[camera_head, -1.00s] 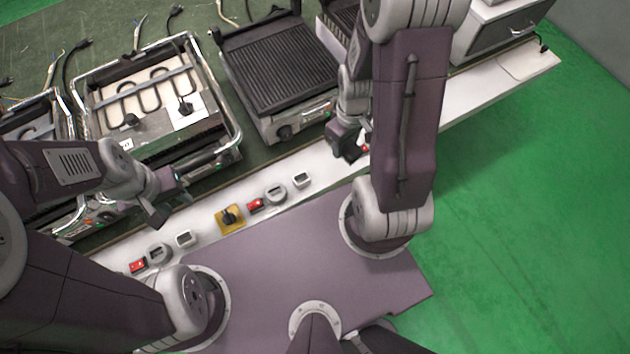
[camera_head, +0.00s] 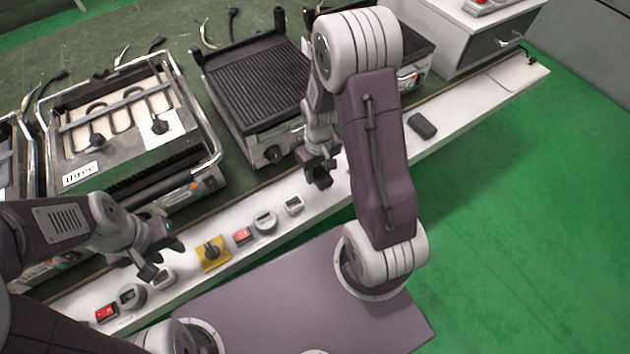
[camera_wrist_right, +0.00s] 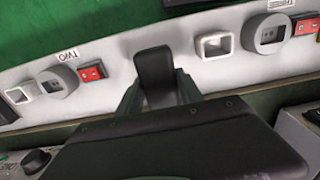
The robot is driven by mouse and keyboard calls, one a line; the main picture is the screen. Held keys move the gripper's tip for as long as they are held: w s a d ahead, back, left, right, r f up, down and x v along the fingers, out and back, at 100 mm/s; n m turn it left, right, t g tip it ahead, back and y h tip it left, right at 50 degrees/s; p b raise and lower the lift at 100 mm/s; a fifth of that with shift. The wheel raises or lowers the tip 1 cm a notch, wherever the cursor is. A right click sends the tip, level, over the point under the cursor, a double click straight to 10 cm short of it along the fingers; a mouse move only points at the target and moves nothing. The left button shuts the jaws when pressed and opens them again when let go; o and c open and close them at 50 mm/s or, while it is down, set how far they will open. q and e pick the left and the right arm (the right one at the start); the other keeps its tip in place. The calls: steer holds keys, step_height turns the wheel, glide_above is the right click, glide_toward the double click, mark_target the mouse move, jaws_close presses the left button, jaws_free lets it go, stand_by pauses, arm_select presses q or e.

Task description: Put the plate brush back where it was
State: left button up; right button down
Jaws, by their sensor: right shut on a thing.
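My right gripper (camera_head: 318,172) is low over the white ledge, in front of the ribbed grill plate. In the right wrist view it is shut on a black, round-ended thing (camera_wrist_right: 155,72), which looks like part of the plate brush. A wide dark riveted piece fills the bottom of that view; I cannot tell whether it is brush or gripper. In the head view the held thing is too dark and small to make out. My left gripper (camera_head: 158,252) is open and empty over the ledge at the left. A dark block (camera_head: 422,125) lies on the ledge further right.
The white ledge (camera_head: 460,108) carries red switches (camera_head: 242,235), round sockets (camera_head: 265,221) and a yellow knob plate (camera_head: 213,253). A drawer cabinet (camera_head: 490,45) is at back right.

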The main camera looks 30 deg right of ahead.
steer(key=shift+w+a+f, duration=0.25)
steer(key=shift+w+a, duration=0.05)
steer(key=shift+w, duration=0.05)
step_height(320, 180, down, 4)
steer(key=shift+f+b, duration=0.1)
steer(key=shift+b, duration=0.7)
steer(key=shift+f, duration=0.1)
steer(key=c, duration=0.8)
jaws_free()
steer(key=shift+o, duration=0.2)
